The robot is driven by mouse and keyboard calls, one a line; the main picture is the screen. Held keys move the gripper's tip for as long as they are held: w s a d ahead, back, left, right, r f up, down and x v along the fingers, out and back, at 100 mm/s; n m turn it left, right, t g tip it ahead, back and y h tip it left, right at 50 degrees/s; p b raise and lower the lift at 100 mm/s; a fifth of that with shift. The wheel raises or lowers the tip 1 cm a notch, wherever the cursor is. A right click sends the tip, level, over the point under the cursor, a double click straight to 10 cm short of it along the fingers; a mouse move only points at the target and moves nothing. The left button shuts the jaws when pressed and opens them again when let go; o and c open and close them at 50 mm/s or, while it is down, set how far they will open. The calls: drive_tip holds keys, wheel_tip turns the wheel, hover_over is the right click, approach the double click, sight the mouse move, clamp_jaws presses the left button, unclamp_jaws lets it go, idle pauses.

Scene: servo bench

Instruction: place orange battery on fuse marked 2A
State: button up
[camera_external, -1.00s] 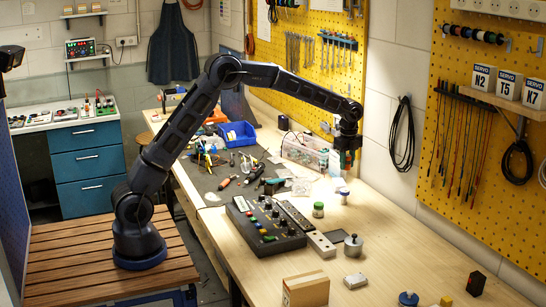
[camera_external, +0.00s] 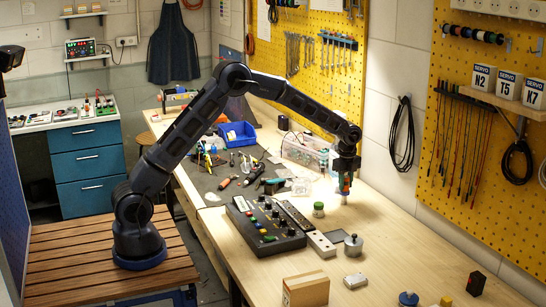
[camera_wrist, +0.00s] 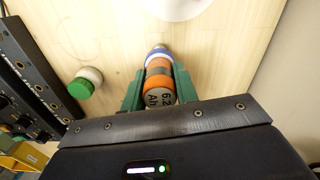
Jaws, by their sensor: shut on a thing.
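The orange battery (camera_wrist: 159,84), a grey and orange cylinder with "6.2 Ah" on its grey part, sits between the green fingers of my gripper (camera_wrist: 155,88) in the wrist view. In the external view my gripper (camera_external: 345,180) points down near the wall side of the bench, shut on the battery. A white and blue cylinder (camera_external: 344,199) stands on the bench directly below it, perhaps a fuse; it also shows past the battery in the wrist view (camera_wrist: 159,53). No 2A mark is readable. I cannot tell whether battery and cylinder touch.
A green-capped white cylinder (camera_external: 318,210) stands to the left, also in the wrist view (camera_wrist: 86,83). A black control box (camera_external: 262,226) lies further left. A silver weight (camera_external: 353,246) and a cardboard box (camera_external: 306,290) are nearer. Bench right of the gripper is clear.

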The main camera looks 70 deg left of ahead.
sight(346, 177)
drive_tip(key=shift+f, duration=0.15)
drive_tip(key=o, duration=1)
drive_tip(key=shift+o, duration=0.2)
wheel_tip(346, 177, up, 12)
drive_tip(key=shift+r, duration=0.2)
drive_tip(key=s+a+r+n+t, duration=0.1)
drive_tip(key=s+r+n, duration=0.2)
drive_tip(key=s+r, duration=0.5)
drive_tip(key=s+r+n+t, duration=0.1)
drive_tip(key=s+r+n, duration=0.15)
drive_tip(key=s, duration=0.85)
drive_tip(key=s+a+r+n, duration=0.1)
drive_tip(key=s+r+n, duration=0.2)
drive_tip(key=s+r, duration=0.5)
drive_tip(key=s+f+n+t, duration=0.1)
drive_tip(key=s+f+n, duration=0.1)
drive_tip(key=s, duration=0.8)
drive_tip(key=s+a+f+n, duration=0.1)
drive_tip(key=s+f+n, duration=0.2)
drive_tip(key=s, duration=0.7)
drive_tip(key=s+a+f+n+t, duration=0.1)
drive_tip(key=s+f+n, duration=0.1)
drive_tip(key=s, duration=0.8)
drive_tip(key=shift+s+f+n+t, duration=0.3)
drive_tip(key=shift+f+n, duration=0.05)
drive_tip(key=shift+f, duration=0.1)
